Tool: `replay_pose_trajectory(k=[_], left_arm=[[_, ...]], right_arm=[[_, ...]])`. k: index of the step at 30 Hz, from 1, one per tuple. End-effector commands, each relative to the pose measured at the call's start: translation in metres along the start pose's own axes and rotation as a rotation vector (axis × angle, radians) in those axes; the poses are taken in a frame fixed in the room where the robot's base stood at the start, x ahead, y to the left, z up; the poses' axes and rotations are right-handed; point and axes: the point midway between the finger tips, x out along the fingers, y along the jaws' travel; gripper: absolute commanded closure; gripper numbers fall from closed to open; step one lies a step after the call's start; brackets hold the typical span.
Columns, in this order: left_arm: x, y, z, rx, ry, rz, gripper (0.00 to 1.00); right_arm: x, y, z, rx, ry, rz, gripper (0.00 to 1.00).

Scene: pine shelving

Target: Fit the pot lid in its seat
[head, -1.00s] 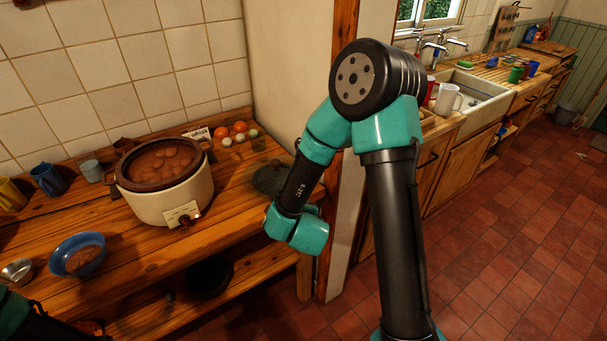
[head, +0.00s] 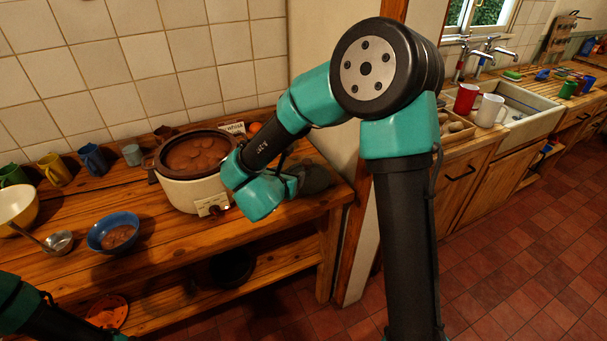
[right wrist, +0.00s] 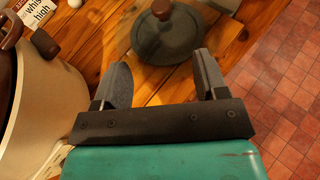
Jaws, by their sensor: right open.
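The pot lid is a dark grey-green round lid (right wrist: 185,42) with a brown knob (right wrist: 161,9). It lies on the wooden counter at its right end, and part of it shows in the head view (head: 316,180). The cream pot (head: 190,194) has a brown rim and is open, with brown food inside. It stands left of the lid, and its side shows in the right wrist view (right wrist: 38,85). My right gripper (right wrist: 163,76) is open and empty, its fingers pointing at the lid and just short of it. My left arm shows at the bottom left, its gripper out of frame.
A blue bowl (head: 113,232), a metal ladle (head: 60,242) and several mugs stand left of the pot. A printed card (right wrist: 34,10) is behind the pot. A wooden post (head: 352,240) stands at the counter's right end.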

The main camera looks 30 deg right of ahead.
Motion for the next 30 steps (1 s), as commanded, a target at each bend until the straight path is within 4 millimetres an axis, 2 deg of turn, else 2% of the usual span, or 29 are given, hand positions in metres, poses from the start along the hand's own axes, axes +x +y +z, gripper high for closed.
replay_pose_trajectory(k=[5,8,24,30], left_arm=[[0.000,0.000,0.000,0.000,0.000,0.000,0.65],[0.000,0.000,0.000,0.000,0.000,0.000,0.65],[0.000,0.000,0.000,0.000,0.000,0.000,0.65],[0.000,0.000,0.000,0.000,0.000,0.000,0.65]], right_arm=[[0.003,0.000,0.000,-0.003,0.000,0.000,0.34],[0.011,0.000,-0.001,-0.003,0.000,-0.001,0.34],[0.100,-0.001,-0.001,-0.004,0.000,-0.001,0.34],[0.121,0.000,-0.001,-0.004,0.000,0.001,0.34]])
